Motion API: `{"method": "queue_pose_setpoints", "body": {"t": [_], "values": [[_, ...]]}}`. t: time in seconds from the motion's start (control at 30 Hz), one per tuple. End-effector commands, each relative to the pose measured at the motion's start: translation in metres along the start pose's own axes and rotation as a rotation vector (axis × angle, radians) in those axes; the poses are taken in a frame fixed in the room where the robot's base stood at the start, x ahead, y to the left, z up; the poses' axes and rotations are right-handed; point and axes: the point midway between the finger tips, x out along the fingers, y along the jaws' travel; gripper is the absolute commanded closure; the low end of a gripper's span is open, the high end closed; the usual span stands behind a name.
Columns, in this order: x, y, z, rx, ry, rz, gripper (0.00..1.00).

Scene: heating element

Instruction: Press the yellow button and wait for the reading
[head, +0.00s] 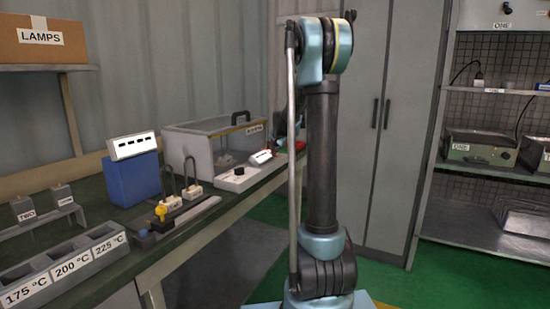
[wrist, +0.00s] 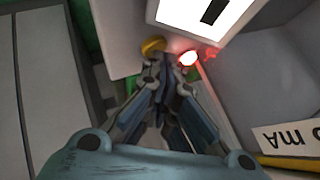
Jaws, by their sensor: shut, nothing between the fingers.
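The yellow button (wrist: 153,45) shows in the wrist view just beyond my fingertips, on a light grey housing. My gripper (wrist: 166,68) is shut and empty, its tips close to the button's lower edge; I cannot tell whether they touch. A small lamp (wrist: 188,58) glows red and white to the right of the button. Above it is a white display panel (wrist: 205,14) showing one black dash, cut off by the frame edge. In the head view my arm stands in front, and the gripper and button cannot be made out there.
In the head view, the bench holds a clear-lidded box (head: 205,140), a blue box with a dash display (head: 132,146) and temperature-labelled slots (head: 65,262). Shelves (head: 480,205) stand right.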

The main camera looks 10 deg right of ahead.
Motion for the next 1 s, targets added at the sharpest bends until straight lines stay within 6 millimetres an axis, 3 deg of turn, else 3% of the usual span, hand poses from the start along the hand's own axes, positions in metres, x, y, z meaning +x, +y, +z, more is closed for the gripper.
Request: {"method": "queue_pose_setpoints", "body": {"t": [1.0], "values": [[-0.012, -0.009, -0.009, 0.000, 0.000, 0.000, 1.00]]}}
